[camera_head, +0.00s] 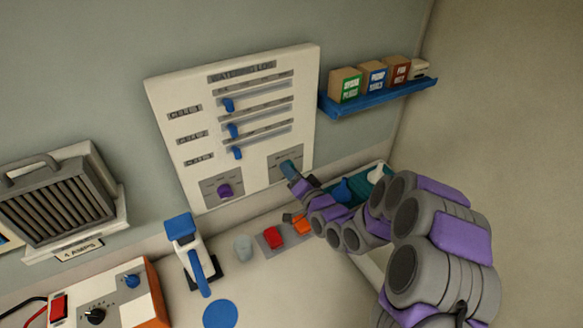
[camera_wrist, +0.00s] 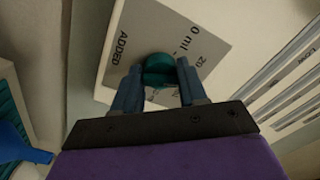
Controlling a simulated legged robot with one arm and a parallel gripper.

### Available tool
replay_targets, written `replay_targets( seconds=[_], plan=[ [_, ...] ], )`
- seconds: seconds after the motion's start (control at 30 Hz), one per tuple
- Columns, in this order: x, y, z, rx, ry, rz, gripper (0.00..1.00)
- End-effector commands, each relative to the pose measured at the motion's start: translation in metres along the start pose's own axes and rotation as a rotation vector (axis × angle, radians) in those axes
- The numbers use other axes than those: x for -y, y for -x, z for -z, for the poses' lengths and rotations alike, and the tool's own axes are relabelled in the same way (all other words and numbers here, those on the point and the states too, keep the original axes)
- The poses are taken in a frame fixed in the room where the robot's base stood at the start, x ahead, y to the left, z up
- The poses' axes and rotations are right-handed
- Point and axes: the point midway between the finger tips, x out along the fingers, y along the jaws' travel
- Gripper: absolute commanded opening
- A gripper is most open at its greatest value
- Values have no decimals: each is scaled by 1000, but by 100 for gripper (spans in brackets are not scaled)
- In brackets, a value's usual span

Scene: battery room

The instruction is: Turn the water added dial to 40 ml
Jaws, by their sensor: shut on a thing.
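The water added dial is a teal knob (camera_wrist: 158,62) on a grey plate (camera_wrist: 208,28) in the wrist view. The plate carries the printed words "ADDED", "0 ml" and "20". My gripper (camera_wrist: 157,80) has one finger on each side of the knob and is shut on it. In the head view my gripper (camera_head: 292,172) reaches the grey plate (camera_head: 301,155) at the lower right of the white watering log board (camera_head: 165,100). The knob's pointer is hidden, so I cannot tell its setting.
The board also holds three blue sliders (camera_head: 233,131) and a purple knob (camera_head: 224,190). A blue shelf (camera_head: 370,102) with small boxes is at the right. Below are a blue-and-white stand (camera_head: 190,255), a clear cup (camera_head: 243,248), red and orange items (camera_head: 272,236), and a teal bin (camera_head: 357,190).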

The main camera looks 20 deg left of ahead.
Motion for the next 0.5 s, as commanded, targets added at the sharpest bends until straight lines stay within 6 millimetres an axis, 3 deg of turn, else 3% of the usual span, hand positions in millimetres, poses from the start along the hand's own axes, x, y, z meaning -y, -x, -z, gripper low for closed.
replay_targets(
  seconds=[0.5],
  plan=[
    [-1,0,1,-4,-482,-2,11]
  ],
)
